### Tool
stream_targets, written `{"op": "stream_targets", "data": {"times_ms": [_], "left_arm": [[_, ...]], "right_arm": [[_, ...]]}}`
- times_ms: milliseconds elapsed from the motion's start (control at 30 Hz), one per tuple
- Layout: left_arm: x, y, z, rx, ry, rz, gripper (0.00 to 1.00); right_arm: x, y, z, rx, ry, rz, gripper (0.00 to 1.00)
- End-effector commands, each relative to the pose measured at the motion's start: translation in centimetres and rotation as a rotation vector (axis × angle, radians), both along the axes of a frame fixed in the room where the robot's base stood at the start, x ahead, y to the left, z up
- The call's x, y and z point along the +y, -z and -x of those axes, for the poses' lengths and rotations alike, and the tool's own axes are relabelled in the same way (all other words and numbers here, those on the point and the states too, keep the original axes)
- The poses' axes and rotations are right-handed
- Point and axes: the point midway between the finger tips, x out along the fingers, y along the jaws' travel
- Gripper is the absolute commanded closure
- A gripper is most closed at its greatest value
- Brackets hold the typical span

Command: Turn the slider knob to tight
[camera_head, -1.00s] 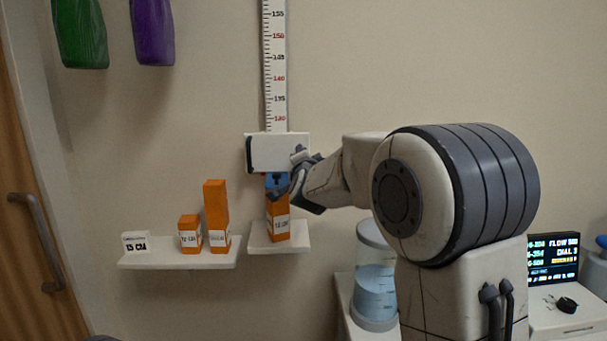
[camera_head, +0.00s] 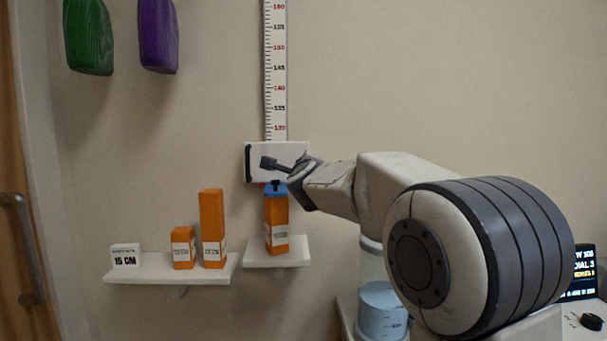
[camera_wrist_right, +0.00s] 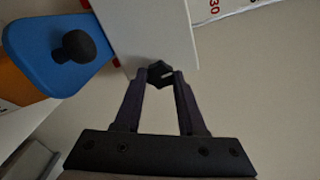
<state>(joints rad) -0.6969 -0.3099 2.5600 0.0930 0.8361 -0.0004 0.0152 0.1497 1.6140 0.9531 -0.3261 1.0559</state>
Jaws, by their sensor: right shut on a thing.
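The slider is a white box (camera_head: 250,150) with a black left edge, mounted at the lower end of a vertical wall scale (camera_head: 275,75). Its dark knob (camera_wrist_right: 158,73) shows in the right wrist view, small and faceted, against the slider's white face (camera_wrist_right: 150,30). My right gripper (camera_wrist_right: 161,76) is shut on the knob, one finger on each side. In the head view my right gripper (camera_head: 280,165) reaches in from the right across the slider's front and hides part of it. The knob's marking cannot be read. My left gripper is not in view.
An orange block (camera_head: 276,215) with a blue top (camera_wrist_right: 35,45) and black peg stands on a small shelf (camera_head: 290,258) just below the slider. Two orange blocks (camera_head: 212,225) and a 15 CM sign (camera_head: 126,256) stand left. A water cylinder (camera_head: 383,315) is below my arm.

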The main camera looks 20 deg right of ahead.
Motion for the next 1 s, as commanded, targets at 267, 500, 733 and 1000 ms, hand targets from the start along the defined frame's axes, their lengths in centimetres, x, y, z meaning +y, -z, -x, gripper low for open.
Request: {"op": "stream_targets", "data": {"times_ms": [267,500,733,1000], "left_arm": [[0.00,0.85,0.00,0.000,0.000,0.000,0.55],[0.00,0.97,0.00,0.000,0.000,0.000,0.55],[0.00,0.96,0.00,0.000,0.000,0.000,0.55],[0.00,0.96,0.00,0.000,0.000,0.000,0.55]], "right_arm": [[-0.02,0.19,-0.02,-0.029,0.000,-0.107,1.00],[-0.01,0.13,-0.02,-0.038,0.000,-0.137,1.00],[-0.02,0.12,-0.03,-0.037,0.001,-0.139,1.00],[-0.01,0.11,-0.03,-0.038,0.001,-0.137,0.30]]}}
